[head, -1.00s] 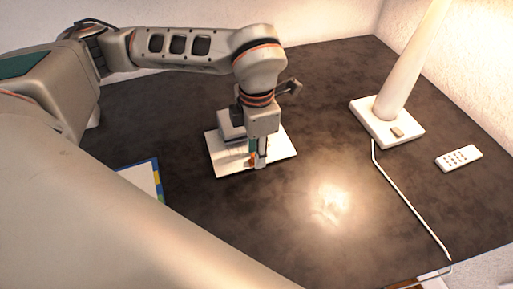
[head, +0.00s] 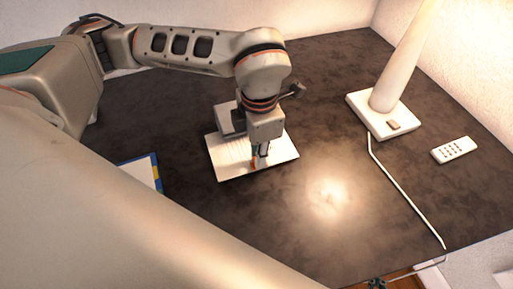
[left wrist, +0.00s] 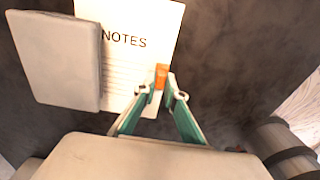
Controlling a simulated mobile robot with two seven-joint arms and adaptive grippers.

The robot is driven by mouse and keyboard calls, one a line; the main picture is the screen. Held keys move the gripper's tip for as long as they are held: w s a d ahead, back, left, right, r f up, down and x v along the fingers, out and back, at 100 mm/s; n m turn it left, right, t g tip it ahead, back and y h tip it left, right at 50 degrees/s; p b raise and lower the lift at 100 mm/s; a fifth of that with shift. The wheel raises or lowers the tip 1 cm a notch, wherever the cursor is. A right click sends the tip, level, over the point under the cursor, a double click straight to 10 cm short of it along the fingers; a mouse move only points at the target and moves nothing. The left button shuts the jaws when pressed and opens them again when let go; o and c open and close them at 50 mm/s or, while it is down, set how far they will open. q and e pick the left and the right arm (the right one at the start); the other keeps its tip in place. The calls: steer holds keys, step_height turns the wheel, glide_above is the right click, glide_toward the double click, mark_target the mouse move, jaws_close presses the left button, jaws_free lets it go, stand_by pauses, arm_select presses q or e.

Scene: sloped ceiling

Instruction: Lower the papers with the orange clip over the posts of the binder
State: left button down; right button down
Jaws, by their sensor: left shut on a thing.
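The papers (head: 230,160), a white sheet headed NOTES in the left wrist view (left wrist: 120,75), extend leftward from my left gripper (head: 258,163) over the dark desk. In the left wrist view my left gripper's (left wrist: 160,92) green fingers are shut on the orange clip (left wrist: 161,74) at the sheet's edge. The clip shows only as a sliver in the head view (head: 254,161). The gap between papers and desk cannot be judged. I cannot make out the binder or its posts for certain. My right gripper is not in view.
A grey block (left wrist: 55,60) overlaps the sheet's left side in the left wrist view. A blue-and-yellow-edged white item (head: 142,173) lies left, partly behind my arm. A lamp base (head: 380,117), cable (head: 405,195) and remote (head: 454,150) are right. The desk's middle is bare.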

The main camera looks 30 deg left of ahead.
arm_select(q)
steer(key=shift+s+d+p, duration=0.3)
steer(key=shift+s+d, duration=1.55)
steer(key=shift+d, duration=0.25)
steer(key=c, duration=2)
jaws_free()
step_height(320, 180, up, 12)
steer(key=shift+r, duration=0.1)
